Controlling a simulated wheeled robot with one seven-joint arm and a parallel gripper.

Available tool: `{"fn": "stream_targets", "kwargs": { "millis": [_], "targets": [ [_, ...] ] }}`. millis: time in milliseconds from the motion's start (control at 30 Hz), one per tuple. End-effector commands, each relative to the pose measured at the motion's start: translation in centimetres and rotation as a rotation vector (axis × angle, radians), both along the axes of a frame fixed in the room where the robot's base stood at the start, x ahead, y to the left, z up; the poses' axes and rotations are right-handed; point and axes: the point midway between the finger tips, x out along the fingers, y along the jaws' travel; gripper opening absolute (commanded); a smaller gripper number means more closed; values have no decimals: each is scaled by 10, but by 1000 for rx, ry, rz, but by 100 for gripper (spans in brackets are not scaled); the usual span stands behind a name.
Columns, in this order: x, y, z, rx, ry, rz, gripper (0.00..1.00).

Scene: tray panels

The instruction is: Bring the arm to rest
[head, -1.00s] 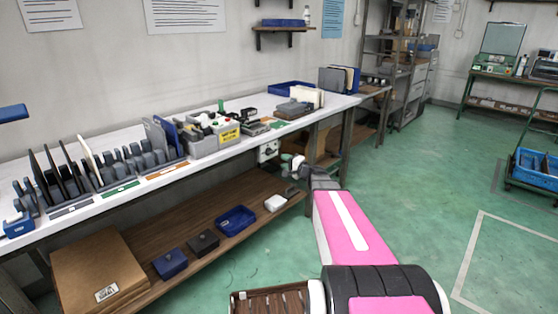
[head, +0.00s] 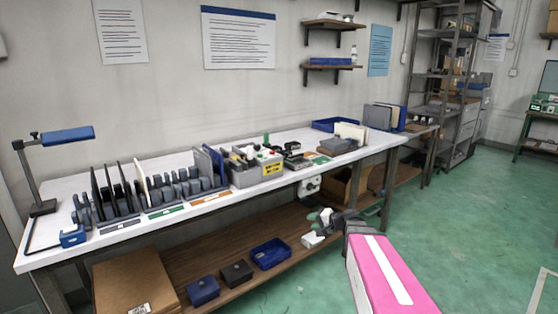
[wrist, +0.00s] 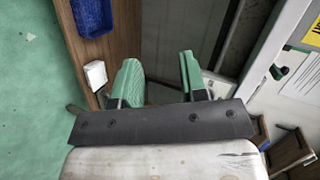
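My gripper shows at the bottom of the wrist view (wrist: 160,82) with two green fingers standing apart and nothing between them. In the head view my gripper (head: 322,218) is small, at the end of my pink arm, near the front edge of the workbench (head: 100,238) and above its lower shelf. Whether it touches the bench cannot be told.
The lower wooden shelf (head: 225,248) holds a blue tray (head: 270,254), dark boxes and a cardboard box (head: 130,284). The bench top carries upright panels in racks and a grey bin (head: 258,172). Green floor (head: 470,215) is open at the right.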

Motion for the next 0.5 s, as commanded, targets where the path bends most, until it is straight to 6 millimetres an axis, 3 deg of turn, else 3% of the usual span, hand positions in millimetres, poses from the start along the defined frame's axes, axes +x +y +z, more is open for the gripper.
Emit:
{"fn": "stream_targets", "kwargs": {
  "millis": [33, 200, 500],
  "targets": [
    [-19, 10, -9, -67, 33, 48, 39],
    [-71, 24, -41, -311, 151, 193, 39],
    [-155, 7, -78, -771, 358, 374, 39]
  ]
}}
